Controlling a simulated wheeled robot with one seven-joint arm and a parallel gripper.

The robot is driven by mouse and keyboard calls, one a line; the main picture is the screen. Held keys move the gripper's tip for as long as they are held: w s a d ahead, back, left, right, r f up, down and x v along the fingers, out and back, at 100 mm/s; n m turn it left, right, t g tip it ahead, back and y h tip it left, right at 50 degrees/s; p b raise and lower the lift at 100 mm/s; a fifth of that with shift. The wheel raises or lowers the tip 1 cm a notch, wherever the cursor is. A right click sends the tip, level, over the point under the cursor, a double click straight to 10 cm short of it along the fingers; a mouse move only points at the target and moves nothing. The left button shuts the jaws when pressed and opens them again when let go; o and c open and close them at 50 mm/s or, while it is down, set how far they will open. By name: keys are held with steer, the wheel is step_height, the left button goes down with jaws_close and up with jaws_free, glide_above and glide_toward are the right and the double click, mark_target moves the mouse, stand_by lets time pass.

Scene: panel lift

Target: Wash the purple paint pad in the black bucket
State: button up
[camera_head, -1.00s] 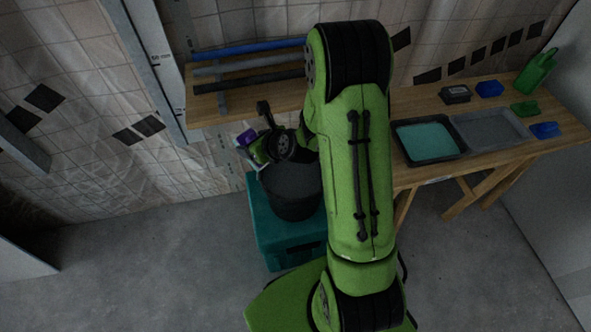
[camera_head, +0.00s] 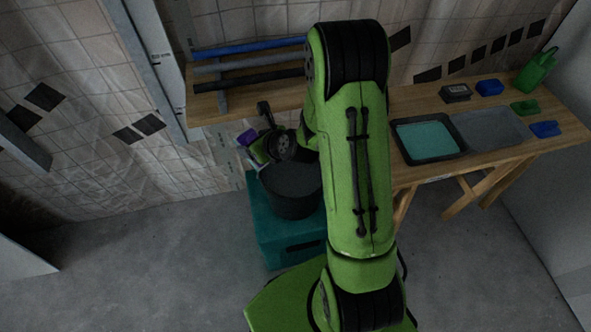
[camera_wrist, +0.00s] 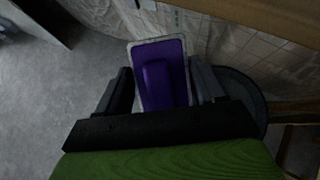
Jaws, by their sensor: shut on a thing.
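The purple paint pad (camera_wrist: 160,75) is between the two fingers of my gripper (camera_wrist: 163,92) in the wrist view, and the gripper is shut on it. It has a purple back and handle with a pale rim. In the head view a bit of the purple pad (camera_head: 246,137) shows beside my gripper (camera_head: 254,148). The black bucket (camera_head: 292,205) stands on a teal crate (camera_head: 275,245). The pad is above and to the left of the bucket in the head view. In the wrist view part of a dark round rim, likely the bucket (camera_wrist: 240,88), shows right of the pad.
A wooden trestle table (camera_head: 440,172) holds a tray of teal paint (camera_head: 428,142), a grey tray (camera_head: 488,132), several small pads and a green bottle (camera_head: 537,72). Rollers (camera_head: 250,68) lie at the table's left end. A tiled wall stands behind; the left floor (camera_head: 150,260) is clear.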

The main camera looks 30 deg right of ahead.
steer(key=shift+f, duration=0.45)
steer(key=shift+r+p, duration=0.5)
steer(key=shift+r, duration=0.2)
steer(key=shift+f+b, duration=0.5)
steer(key=shift+f, duration=0.2)
steer(key=shift+r+p, duration=0.7)
steer(key=shift+p, duration=0.25)
steer(key=shift+f+b, duration=0.5)
steer(key=shift+f, duration=0.2)
steer(key=shift+r+p, duration=0.7)
steer(key=shift+p, duration=0.05)
steer(key=shift+f+b, duration=0.5)
steer(key=shift+f, duration=0.2)
steer(key=shift+r+p, duration=0.7)
steer(key=shift+p, duration=0.05)
steer(key=shift+f+b, duration=0.5)
steer(key=shift+f, duration=0.2)
step_height(320, 180, up, 3)
steer(key=p, duration=0.3)
steer(key=shift+r, duration=0.2)
steer(key=shift+f, duration=0.1)
